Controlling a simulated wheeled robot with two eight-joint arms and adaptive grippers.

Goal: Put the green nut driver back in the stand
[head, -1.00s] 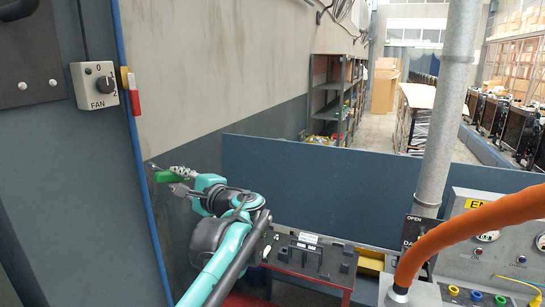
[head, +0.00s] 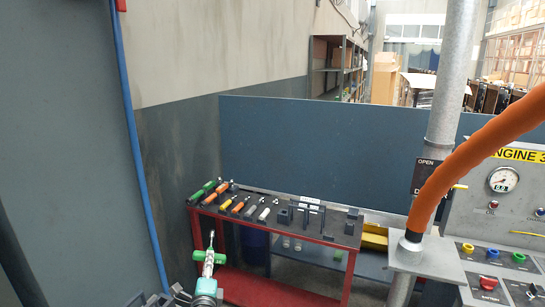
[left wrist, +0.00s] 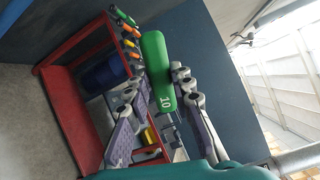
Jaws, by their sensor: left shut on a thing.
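My left gripper (head: 210,243) is low in the head view, in front of the red cart, shut on a green handle. The left wrist view shows this green nut driver (left wrist: 157,70) between the two fingers, with a white number on the handle end. It is held in the air, apart from the cart. A dark upright rack (head: 305,212), which looks like the stand, is on the cart's black top. My right gripper is not in view.
The red cart (head: 330,243) carries a row of tools, including another green-handled one (head: 203,190) and orange and yellow ones (head: 238,207). A blue partition (head: 320,150) stands behind. An orange hose (head: 475,155) and grey pole (head: 450,90) are at the right.

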